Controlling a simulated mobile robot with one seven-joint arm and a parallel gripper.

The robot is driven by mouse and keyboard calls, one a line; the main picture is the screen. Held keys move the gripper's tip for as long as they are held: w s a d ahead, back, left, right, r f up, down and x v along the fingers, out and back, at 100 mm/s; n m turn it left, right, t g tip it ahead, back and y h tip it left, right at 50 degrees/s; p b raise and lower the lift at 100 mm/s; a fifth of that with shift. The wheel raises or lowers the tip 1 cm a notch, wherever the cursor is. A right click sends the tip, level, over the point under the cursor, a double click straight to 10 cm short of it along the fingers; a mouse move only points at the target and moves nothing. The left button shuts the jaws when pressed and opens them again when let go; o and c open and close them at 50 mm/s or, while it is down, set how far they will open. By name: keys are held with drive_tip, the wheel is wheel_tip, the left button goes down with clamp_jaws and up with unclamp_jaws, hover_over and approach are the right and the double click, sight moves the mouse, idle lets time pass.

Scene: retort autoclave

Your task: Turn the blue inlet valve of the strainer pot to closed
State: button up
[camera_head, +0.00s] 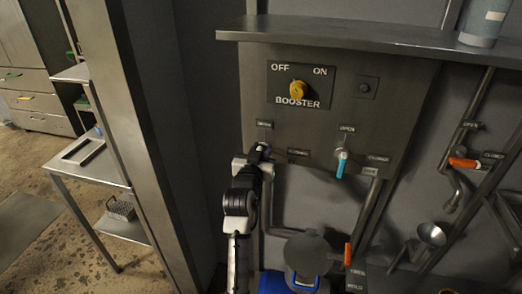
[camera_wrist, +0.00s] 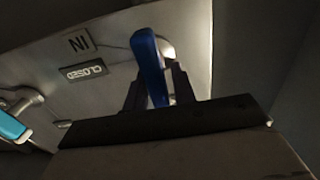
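The blue inlet valve handle (camera_wrist: 150,62) shows in the wrist view as a long blue lever, by an upside-down IN label (camera_wrist: 77,42) and CLOSED label (camera_wrist: 84,71). My gripper (camera_wrist: 158,85) has one dark finger on each side of the lever. The lever nearly fills the space between them; I cannot tell whether both fingers press on it. In the head view my gripper (camera_head: 262,158) is at the panel, below one small label and left of a CLOSED label (camera_head: 298,152). It hides the blue handle there.
A cyan valve handle (camera_head: 342,163) sits to the right on the same panel and also shows in the wrist view (camera_wrist: 12,127). The yellow booster knob (camera_head: 297,90) is above. An orange handle (camera_head: 463,162) and pipes are further right. A shelf (camera_head: 380,38) overhangs the panel.

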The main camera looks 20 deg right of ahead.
clamp_jaws()
drive_tip(key=shift+f+m+b, duration=0.1)
drive_tip(key=shift+m+b, duration=0.2)
drive_tip(key=shift+b, duration=0.15)
drive_tip(key=m+b, duration=0.5)
drive_tip(key=d+f+m+b, duration=0.1)
drive_tip(key=m+b, duration=0.4)
drive_tip(key=m, duration=0.1)
drive_tip(key=s+m+b, duration=0.1)
drive_tip(key=m+b, duration=0.5)
drive_tip(key=shift+d+f, duration=0.25)
drive_tip(key=shift+f, duration=0.15)
drive_tip(key=shift+m, duration=0.3)
drive_tip(key=shift+o, duration=1.5)
unclamp_jaws()
